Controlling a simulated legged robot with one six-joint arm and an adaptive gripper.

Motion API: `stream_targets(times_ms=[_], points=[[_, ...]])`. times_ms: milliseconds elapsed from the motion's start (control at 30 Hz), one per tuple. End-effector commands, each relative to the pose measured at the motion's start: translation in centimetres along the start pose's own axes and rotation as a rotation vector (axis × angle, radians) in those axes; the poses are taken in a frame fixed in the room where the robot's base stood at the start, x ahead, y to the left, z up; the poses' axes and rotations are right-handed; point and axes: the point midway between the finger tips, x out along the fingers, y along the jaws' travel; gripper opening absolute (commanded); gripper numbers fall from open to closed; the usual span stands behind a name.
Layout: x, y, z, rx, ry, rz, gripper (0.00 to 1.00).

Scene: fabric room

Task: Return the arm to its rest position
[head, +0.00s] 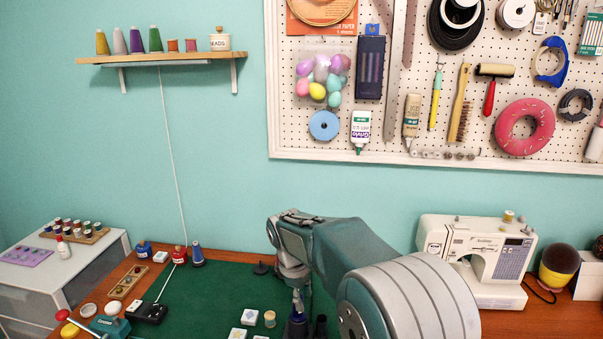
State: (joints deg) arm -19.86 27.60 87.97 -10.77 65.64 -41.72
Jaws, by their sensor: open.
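My arm rises from the lower right of the head view and reaches left across the green work mat (225,285). Its far end bends down over the mat. My gripper (294,279) is at that lower end, small and partly covered by the arm link. It is open, and I see nothing held in it. Its fingertips are hard to make out against dark things behind and below.
A sewing machine (475,262) stands right of my arm. Dark bottle-like shapes (296,328) and white tiles (249,316) are near the bottom. Small bottles (197,256) line the mat's back left. A pegboard (400,150) hangs behind. Mid-left mat is clear.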

Motion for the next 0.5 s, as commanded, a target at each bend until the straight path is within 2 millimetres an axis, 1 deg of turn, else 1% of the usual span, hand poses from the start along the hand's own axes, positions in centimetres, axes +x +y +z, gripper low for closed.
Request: stream_targets(times_ms=[33, 200, 367, 500], points=[[-1.5, -0.2, 1.7, 0.052, 0.021, 0.010, 0.49], [-5.1, -1.6, 6.3, 0.220, 0.084, 0.033, 0.49], [-7.7, -3.6, 10.6, 0.379, 0.145, 0.053, 0.49], [-9.2, -5.8, 14.2, 0.517, 0.200, 0.067, 0.49]])
